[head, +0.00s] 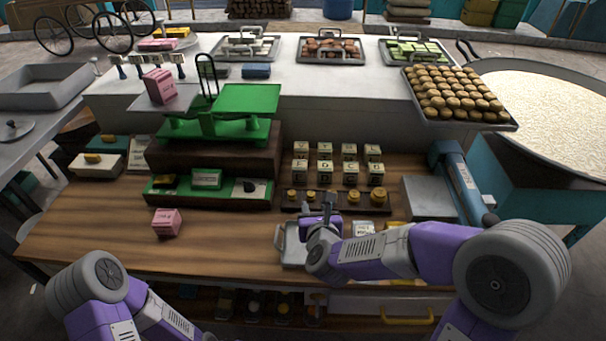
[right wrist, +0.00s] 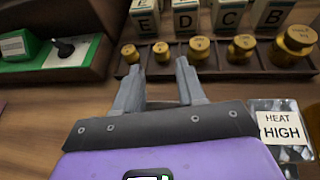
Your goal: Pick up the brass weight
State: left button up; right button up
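Several brass weights stand upright in a row in a dark wooden rack, small at the left and growing to the large one (head: 379,197) at the right. In the right wrist view they run from a small brass weight (right wrist: 130,54) to the large one (right wrist: 294,44). My right gripper (head: 318,207) is over the wooden counter at the front of the rack. In the right wrist view its fingers (right wrist: 160,78) are apart with nothing between them, pointing toward the smaller weights. In the head view it partly hides the rack's middle. My left arm shows at the lower left; its gripper is out of frame.
Lettered blocks (head: 325,165) stand behind the rack. A green balance scale (head: 225,115) and a control panel (head: 205,181) are to the left, with a pink box (head: 166,222) in front. A metal tray lies below my right gripper. A blue cylinder (head: 463,180) is at the right.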

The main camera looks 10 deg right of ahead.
aim_at(311, 193)
jog(key=shift+w, duration=0.4)
jog(key=shift+x, duration=1)
jog(key=x, duration=0.4)
jog(key=shift+w+d+f+b, duration=0.1)
jog(key=shift+w+f+b, duration=0.1)
jog(key=shift+w+b, duration=0.1)
jog(key=shift+s, duration=0.1)
grip_shut()
notch_tip(311, 193, up, 10)
jog(key=p, duration=0.3)
